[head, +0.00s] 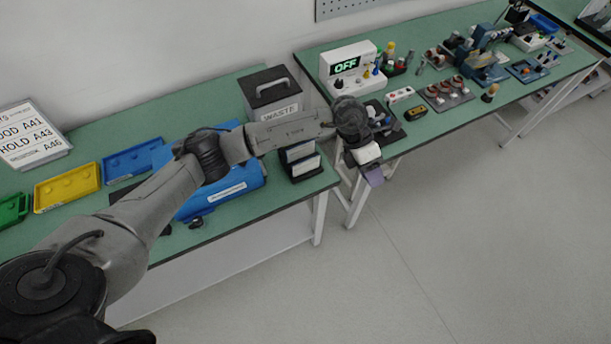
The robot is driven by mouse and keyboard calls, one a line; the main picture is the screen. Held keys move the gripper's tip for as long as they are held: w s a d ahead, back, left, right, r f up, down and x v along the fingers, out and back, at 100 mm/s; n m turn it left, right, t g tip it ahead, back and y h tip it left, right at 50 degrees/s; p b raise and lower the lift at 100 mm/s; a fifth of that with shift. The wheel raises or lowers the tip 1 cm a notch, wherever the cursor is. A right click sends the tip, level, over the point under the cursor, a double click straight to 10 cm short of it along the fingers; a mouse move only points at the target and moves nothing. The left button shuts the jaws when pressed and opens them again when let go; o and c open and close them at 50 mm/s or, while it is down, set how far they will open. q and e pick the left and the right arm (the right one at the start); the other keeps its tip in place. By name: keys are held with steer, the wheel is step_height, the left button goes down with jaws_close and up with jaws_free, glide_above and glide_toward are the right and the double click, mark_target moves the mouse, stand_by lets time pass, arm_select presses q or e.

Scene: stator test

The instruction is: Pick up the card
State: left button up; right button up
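My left arm reaches across the near table, and its gripper (368,160) hangs beside the gap between the two tables. The gripper is small in the picture, and I cannot make out its fingers. A small purple-grey piece (374,177) shows at its lower end; I cannot tell whether this is a card or part of the gripper. A black holder with white card-like faces (304,166) stands at the near table's right end, partly behind my arm. No card is clearly identifiable. My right gripper is not in view.
A grey WASTE box (271,90) stands behind my forearm. Yellow (67,187) and blue trays lie at left, near a blue case (239,180). The far table holds an OFF display unit (347,68) and several small parts. Open floor lies at the lower right.

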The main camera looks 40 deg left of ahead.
arm_select(q)
steer(key=w+a+f+y+b, duration=0.25)
steer(key=a+y, duration=0.25)
steer(key=a, duration=0.5)
steer(key=n+g+y+b, duration=0.2)
steer(key=y+b, duration=0.1)
steer(key=y, duration=0.1)
glide_above(306, 166)
steer(key=w+d, duration=0.1)
steer(key=w, duration=0.1)
step_height(306, 166, down, 4)
steer(key=shift+x, duration=3.35)
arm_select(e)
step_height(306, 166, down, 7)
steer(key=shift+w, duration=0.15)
arm_select(q)
steer(key=shift+w+a, duration=0.1)
steer(key=shift+w, duration=0.05)
steer(key=shift+f, duration=0.1)
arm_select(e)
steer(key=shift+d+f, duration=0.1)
arm_select(q)
steer(key=shift+c, duration=0.5)
jaws_close()
